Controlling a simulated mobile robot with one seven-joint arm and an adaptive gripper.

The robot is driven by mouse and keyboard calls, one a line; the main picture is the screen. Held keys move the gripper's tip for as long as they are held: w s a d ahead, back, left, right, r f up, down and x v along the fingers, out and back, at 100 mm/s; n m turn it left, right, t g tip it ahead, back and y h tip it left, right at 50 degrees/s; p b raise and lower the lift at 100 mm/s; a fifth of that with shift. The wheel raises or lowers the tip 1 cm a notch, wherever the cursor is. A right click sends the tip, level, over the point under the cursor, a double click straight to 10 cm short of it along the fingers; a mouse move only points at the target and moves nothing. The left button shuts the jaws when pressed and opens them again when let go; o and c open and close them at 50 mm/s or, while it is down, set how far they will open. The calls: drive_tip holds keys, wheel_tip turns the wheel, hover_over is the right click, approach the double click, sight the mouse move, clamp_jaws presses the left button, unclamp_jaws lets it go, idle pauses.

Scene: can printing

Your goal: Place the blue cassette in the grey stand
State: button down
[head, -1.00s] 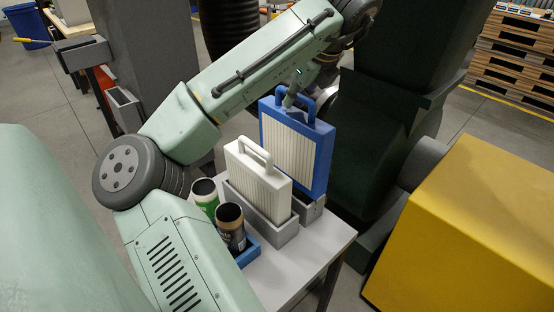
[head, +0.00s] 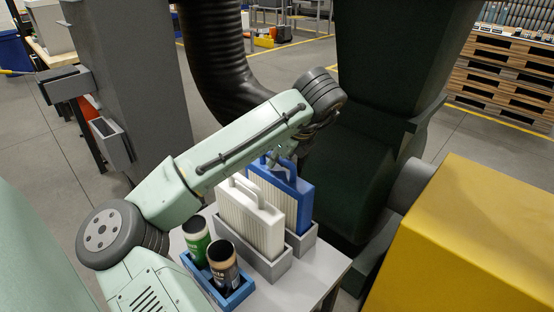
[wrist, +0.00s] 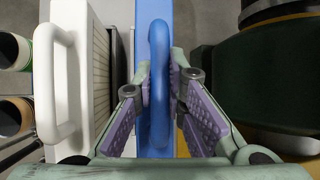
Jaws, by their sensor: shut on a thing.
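The blue cassette (head: 305,200) is a flat upright panel with a blue frame, pale ribbed face and top handle. In the head view it stands behind the white cassette, its lower end inside the walls of the rear grey stand (head: 303,243). Its base is hidden, so I cannot tell whether it touches the bottom. My gripper (head: 279,160) is above it, shut on its handle. The wrist view shows the blue handle (wrist: 159,70) between my gripper's purple-padded fingers (wrist: 158,100).
The white cassette (head: 248,215) stands in the front grey stand (head: 272,268), close beside the blue one. A blue tray (head: 234,299) holds a green can (head: 196,240) and a dark can (head: 223,263). A yellow box (head: 470,240) is at right. The table's right front (head: 320,272) is clear.

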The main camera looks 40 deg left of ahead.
drive_tip(key=shift+f, duration=0.5)
drive_tip(key=c, duration=1.6)
unclamp_jaws()
drive_tip(key=shift+f, duration=0.1)
drive_tip(key=shift+c, duration=0.2)
drive_tip(key=b+v, duration=0.2)
drive_tip(key=v, duration=1)
